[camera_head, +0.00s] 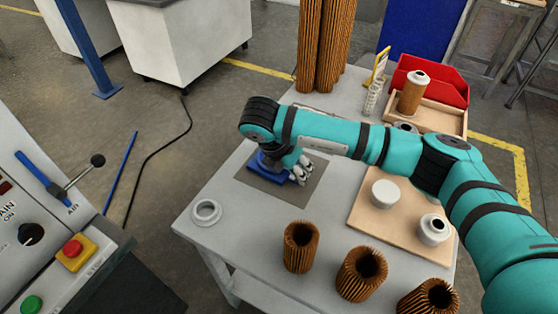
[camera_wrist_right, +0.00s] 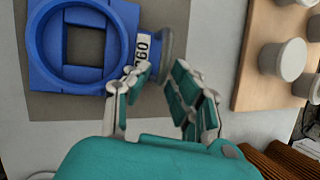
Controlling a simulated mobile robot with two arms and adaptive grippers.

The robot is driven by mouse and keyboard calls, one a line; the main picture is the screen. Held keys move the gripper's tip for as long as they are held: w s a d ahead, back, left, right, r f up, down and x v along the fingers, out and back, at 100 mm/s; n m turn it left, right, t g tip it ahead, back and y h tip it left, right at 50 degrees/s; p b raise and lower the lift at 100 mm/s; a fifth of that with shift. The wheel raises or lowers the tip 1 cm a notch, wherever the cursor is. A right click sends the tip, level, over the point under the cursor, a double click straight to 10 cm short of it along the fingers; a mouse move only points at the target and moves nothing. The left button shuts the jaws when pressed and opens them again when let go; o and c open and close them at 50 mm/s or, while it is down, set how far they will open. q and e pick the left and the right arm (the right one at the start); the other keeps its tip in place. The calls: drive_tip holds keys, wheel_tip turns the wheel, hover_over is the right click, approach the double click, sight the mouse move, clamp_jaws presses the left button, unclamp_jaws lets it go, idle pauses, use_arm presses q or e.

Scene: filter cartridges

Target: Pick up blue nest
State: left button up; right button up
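The blue nest (camera_head: 262,172) lies on a dark grey mat (camera_head: 291,195) on the table. In the right wrist view it is a blue block (camera_wrist_right: 55,72) with a round ring, a square opening, a white number label and a grey knob (camera_wrist_right: 173,45) on its right side. My right gripper (camera_head: 301,167) is at the nest's right edge in the head view. In the wrist view my right gripper (camera_wrist_right: 160,78) is open, its fingers spread near the knob and label end; whether they touch cannot be told. My left gripper is not in view.
A white ring (camera_head: 206,212) and pleated brown filters (camera_head: 300,247) stand along the front edge. A wooden board (camera_head: 402,228) with white caps is at right. A red bin (camera_head: 432,82) and wooden tray (camera_head: 440,120) are behind my right arm.

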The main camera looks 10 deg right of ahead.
drive_tip(key=shift+w+d+f, duration=0.1)
drive_tip(key=shift+d+f, duration=0.1)
drive_tip(key=shift+f, duration=0.3)
clamp_jaws()
drive_tip(key=shift+r, duration=0.1)
